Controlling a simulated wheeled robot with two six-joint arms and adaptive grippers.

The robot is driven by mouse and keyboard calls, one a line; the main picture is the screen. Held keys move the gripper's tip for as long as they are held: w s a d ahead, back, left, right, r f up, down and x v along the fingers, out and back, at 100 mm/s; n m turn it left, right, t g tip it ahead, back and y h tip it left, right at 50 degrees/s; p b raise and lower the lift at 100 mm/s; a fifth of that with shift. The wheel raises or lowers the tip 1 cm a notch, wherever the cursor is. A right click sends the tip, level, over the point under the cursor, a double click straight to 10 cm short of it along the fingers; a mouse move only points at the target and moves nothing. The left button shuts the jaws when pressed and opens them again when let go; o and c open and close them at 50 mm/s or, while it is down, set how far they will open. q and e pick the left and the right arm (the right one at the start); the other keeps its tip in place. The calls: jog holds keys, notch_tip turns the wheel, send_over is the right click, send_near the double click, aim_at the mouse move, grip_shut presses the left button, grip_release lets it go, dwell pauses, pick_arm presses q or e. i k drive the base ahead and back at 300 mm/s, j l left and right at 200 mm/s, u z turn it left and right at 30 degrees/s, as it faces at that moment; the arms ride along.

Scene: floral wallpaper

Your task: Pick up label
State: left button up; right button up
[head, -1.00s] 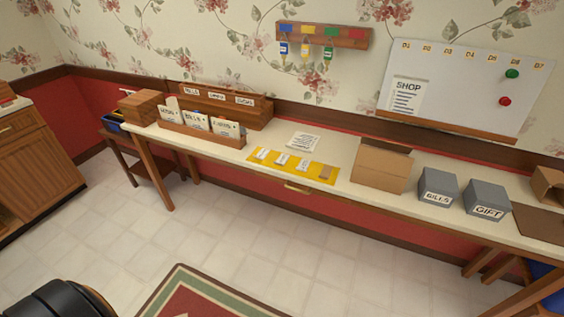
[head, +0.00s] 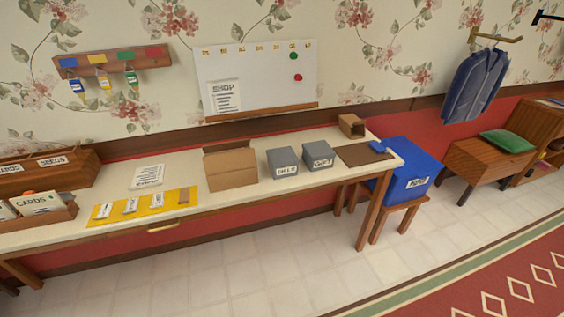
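Small white labels lie in a row on a yellow mat (head: 118,215) on the long table. I see a left label (head: 104,211), a middle label (head: 131,205) and a right label (head: 158,200); their print is too small to read. A brown piece (head: 184,196) lies at the mat's right end. Neither of my grippers is in the head view.
On the table (head: 240,198) stand a cardboard box (head: 231,170), two grey boxes (head: 283,163) (head: 318,156) and a paper sheet (head: 147,176). A wooden card holder (head: 40,222) is at left. A blue bin (head: 408,172) sits on a stool at right. The tiled floor in front is clear.

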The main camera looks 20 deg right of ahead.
aim_at(132, 206)
jog(key=i+j+z, duration=0.2)
jog(key=j, duration=1.05)
jog(key=i+j+z, duration=0.25)
jog(key=j, duration=1)
jog(key=j+z, duration=0.2)
jog(key=j, duration=1.05)
